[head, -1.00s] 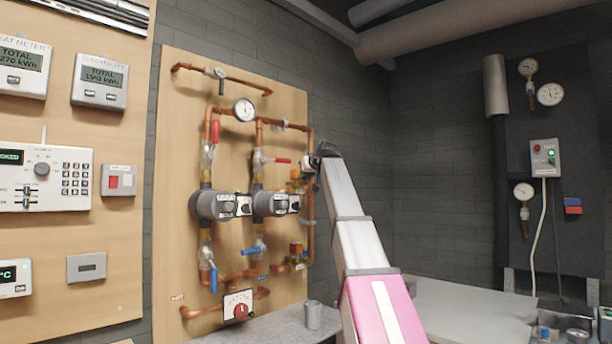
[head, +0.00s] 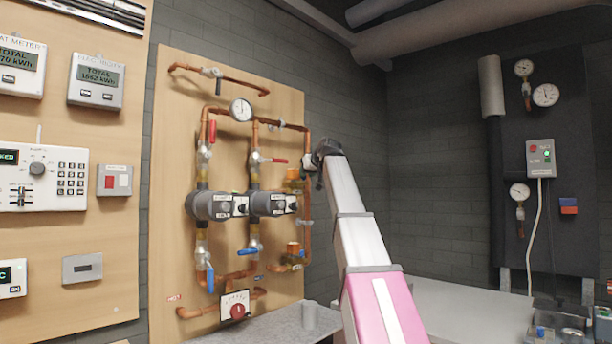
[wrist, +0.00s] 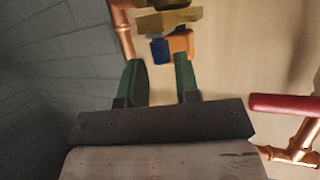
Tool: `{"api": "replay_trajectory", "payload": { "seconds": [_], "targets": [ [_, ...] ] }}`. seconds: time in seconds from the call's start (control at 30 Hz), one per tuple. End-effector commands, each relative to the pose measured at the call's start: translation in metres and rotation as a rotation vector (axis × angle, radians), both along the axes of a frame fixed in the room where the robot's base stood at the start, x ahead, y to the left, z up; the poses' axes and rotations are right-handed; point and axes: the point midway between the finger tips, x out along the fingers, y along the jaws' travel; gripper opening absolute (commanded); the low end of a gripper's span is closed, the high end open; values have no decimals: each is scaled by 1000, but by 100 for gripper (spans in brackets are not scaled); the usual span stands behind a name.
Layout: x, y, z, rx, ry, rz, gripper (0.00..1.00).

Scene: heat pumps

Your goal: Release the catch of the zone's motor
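In the wrist view an orange motor (wrist: 181,42) with a dark blue piece (wrist: 160,50) on its side sits against a brass valve body (wrist: 168,20). The blue piece may be its catch; I cannot tell for sure. My gripper (wrist: 160,66) has its two green fingers apart, with nothing between them. The fingertips point at the motor, with the blue piece ahead of the gap; contact is not clear. In the head view the upper orange motor (head: 292,184) is partly visible left of my wrist, and a lower orange motor (head: 293,248) sits below. My fingers are hard to make out there.
Copper pipes (head: 307,215) run close around the motors. A red valve handle (wrist: 280,104) lies close to the right of my gripper. Two grey pumps (head: 268,203) are to the left on the wooden board (head: 180,100). A grey counter (head: 265,325) stands below.

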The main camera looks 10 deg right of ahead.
Motion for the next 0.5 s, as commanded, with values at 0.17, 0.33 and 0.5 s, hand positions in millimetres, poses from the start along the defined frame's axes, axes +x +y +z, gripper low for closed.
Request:
{"api": "replay_trajectory", "payload": {
  "seconds": [0.17,0.33,0.5],
  "targets": [
    [-32,-10,12,0,-2,-2,30],
    [-59,-19,24,0,-2,-1,30],
    [-76,-25,32,0,-2,-2,30]
  ]
}}
